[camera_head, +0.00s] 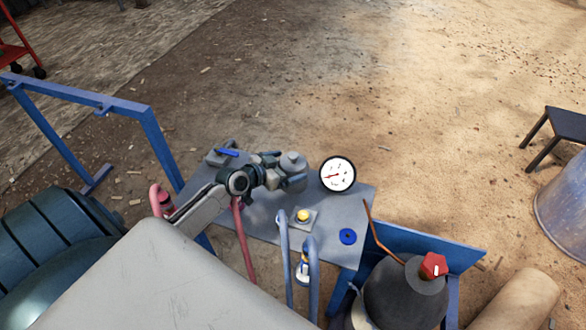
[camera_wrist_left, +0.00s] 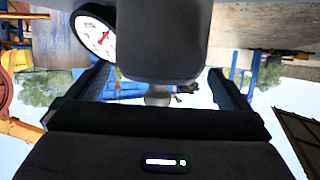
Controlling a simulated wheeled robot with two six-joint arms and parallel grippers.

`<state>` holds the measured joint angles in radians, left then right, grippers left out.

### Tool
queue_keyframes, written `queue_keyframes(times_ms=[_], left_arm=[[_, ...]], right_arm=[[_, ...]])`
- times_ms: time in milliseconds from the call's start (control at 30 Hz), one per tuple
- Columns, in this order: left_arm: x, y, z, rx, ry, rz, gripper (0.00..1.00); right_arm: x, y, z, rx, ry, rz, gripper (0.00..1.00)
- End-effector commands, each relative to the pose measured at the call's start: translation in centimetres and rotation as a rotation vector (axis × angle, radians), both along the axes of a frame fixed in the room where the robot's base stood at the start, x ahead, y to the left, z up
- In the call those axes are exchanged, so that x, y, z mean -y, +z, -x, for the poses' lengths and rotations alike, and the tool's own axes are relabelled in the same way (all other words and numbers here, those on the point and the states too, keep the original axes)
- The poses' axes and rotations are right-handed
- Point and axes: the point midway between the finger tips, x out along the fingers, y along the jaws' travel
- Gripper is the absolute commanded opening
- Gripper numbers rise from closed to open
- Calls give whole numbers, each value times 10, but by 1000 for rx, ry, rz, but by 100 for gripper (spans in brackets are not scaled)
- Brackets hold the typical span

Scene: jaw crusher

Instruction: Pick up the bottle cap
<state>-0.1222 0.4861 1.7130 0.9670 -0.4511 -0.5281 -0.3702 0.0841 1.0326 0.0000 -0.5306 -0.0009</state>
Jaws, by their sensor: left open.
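A small grey round-topped piece (camera_head: 293,158) stands on the grey table beside the gauge. In the left wrist view its wide grey body (camera_wrist_left: 165,40) and narrower stem (camera_wrist_left: 158,96) show between my fingers. A small blue disc with a dark centre (camera_head: 347,236) lies flat near the table's right edge. I cannot tell for sure which of these is the bottle cap. My left gripper (camera_head: 284,170) is open at the grey piece, a finger to either side of it; contact cannot be told. The blue disc is well apart from the gripper. My right gripper is not in view.
The round white gauge (camera_head: 337,174) stands close to my left gripper. A yellow button on a plate (camera_head: 303,217) and upright blue-grey pipes (camera_head: 284,258) are nearer. A dark canister (camera_head: 405,296) with a red knob (camera_head: 433,265) stands at lower right. Table space (camera_head: 264,228) is narrow.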

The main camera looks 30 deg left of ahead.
Motion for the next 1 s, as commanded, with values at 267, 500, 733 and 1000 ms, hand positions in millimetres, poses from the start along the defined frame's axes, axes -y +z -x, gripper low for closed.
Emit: queue_keyframes(times_ms=[267,500,733,1000], left_arm=[[8,-10,-27,-1,1,2,100],[8,-11,-27,-1,0,0,96],[8,-10,-27,1,0,-1,56],[8,-4,-28,3,-2,-3,56]], right_arm=[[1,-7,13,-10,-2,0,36],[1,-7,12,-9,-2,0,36],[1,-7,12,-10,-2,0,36],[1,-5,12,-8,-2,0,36]])
